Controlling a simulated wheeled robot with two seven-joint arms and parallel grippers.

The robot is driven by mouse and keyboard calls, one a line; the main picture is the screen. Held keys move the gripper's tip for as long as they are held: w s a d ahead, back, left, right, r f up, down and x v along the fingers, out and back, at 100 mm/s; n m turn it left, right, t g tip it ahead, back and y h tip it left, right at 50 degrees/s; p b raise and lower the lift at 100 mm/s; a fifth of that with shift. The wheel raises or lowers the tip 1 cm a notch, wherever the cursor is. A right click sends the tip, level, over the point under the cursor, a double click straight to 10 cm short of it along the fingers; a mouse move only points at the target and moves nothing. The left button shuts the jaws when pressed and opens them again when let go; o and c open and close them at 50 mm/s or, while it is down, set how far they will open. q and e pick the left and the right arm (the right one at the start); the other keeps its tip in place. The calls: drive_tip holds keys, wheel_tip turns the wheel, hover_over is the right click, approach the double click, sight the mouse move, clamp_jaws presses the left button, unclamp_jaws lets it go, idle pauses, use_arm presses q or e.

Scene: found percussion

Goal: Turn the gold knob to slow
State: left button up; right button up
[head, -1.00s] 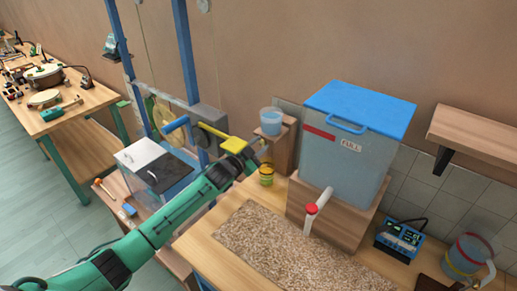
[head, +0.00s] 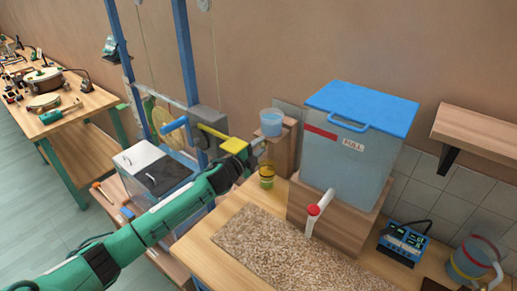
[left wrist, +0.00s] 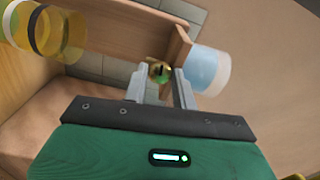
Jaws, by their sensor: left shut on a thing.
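The gold knob (left wrist: 160,72) shows in the left wrist view as a small round gold piece with a dark, greenish middle. It sits between the tips of my left gripper (left wrist: 160,82), which is shut on it. In the head view my left gripper (head: 260,147) is beside the wooden stand under the pale blue cup, and the knob cannot be made out there. Any slow mark is not legible. My right gripper is not in view.
The pale blue cup (head: 271,122) stands just above the gripper, and a yellow-banded jar (head: 267,171) just below. A yellow bar (head: 216,140) lies behind my wrist. A clear tank with a blue lid (head: 360,107) stands at right above a gravel bed (head: 270,245).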

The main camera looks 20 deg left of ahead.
use_arm(q)
drive_tip(key=shift+m, duration=0.6)
drive_tip(key=shift+f, duration=0.1)
drive_tip(key=o, duration=1)
drive_tip(key=shift+s+a+b, duration=0.2)
drive_tip(key=shift+s+b, duration=0.1)
drive_tip(key=shift+s, duration=0.3)
drive_tip(key=shift+b+v, duration=1.8)
drive_tip(key=shift+v, duration=4.5)
